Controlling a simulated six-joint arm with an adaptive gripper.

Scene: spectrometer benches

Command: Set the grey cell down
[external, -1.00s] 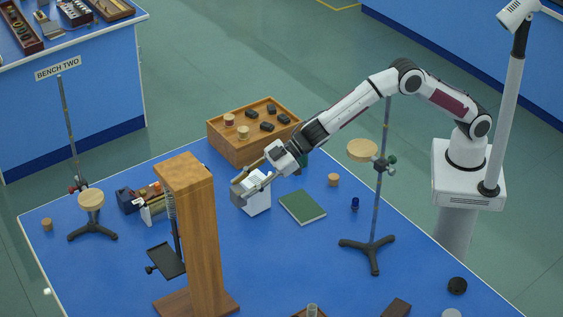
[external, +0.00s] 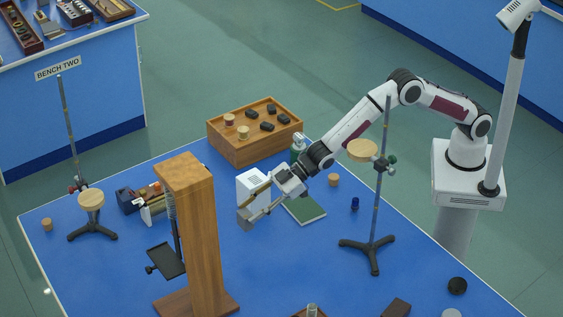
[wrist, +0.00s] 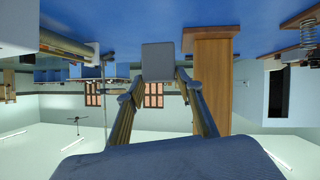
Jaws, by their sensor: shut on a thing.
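The grey cell (external: 244,218) is a small plain block held between the fingertips of my gripper (external: 254,206). In the wrist view the grey cell (wrist: 157,60) sits at the top middle, clamped between the two fingers of my gripper (wrist: 158,78).
A tall wooden stand (external: 203,240) rises to the left of my gripper. A wooden tray (external: 240,152) with black pieces is behind. A tripod stand with a round wooden top (external: 362,150) is to the right.

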